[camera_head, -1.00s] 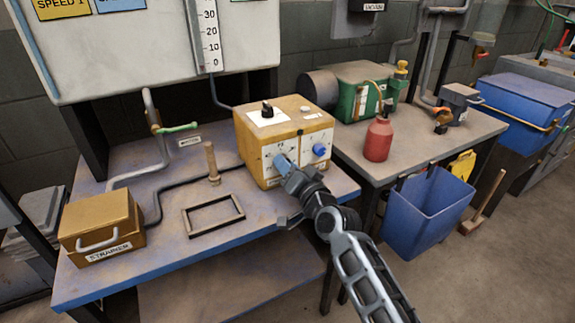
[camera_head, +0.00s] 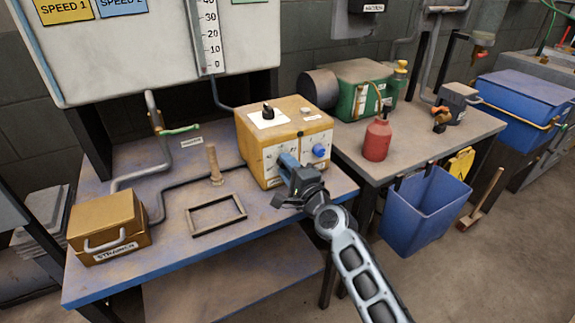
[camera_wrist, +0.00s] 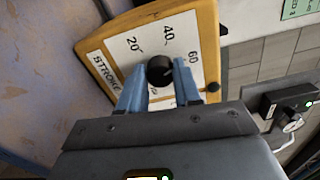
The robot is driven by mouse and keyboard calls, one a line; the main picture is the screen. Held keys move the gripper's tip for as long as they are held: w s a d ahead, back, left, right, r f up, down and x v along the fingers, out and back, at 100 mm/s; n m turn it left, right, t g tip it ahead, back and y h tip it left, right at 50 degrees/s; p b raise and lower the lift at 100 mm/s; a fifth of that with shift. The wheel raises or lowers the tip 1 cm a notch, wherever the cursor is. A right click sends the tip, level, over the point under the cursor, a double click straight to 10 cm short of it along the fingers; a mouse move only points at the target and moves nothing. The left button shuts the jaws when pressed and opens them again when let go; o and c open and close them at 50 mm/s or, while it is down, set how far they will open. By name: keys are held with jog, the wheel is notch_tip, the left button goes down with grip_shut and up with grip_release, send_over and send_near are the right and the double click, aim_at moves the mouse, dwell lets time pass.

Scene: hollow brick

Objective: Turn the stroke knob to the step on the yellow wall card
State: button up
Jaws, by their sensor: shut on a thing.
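The stroke knob (camera_wrist: 160,70) is round and black, on a white scale plate (camera_wrist: 122,47) marked STROKE, 20, 40 and 60. Its pointer direction cannot be made out. My gripper (camera_wrist: 157,78) is shut on the knob, with a blue finger on either side. In the head view my gripper (camera_head: 286,161) is at the front of the yellow box (camera_head: 254,136) and hides the knob. The yellow wall card (camera_head: 63,11) reads SPEED 1; its upper part is cut off by the frame edge.
On the same front, a blue knob (camera_head: 319,151) sits close to the right of my gripper. A black switch (camera_head: 268,111) stands on the box top. A wooden peg (camera_head: 214,166) and a rectangular frame (camera_head: 216,214) are on the bench to the left.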

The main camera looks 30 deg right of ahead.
jog(key=shift+m+p, duration=0.5)
jog(key=shift+m, duration=1.7)
jog(key=o, duration=1.1)
jog(key=shift+c, duration=0.2)
jog(key=shift+s, duration=0.1)
jog(key=s, duration=0.7)
jog(key=shift+s, duration=0.3)
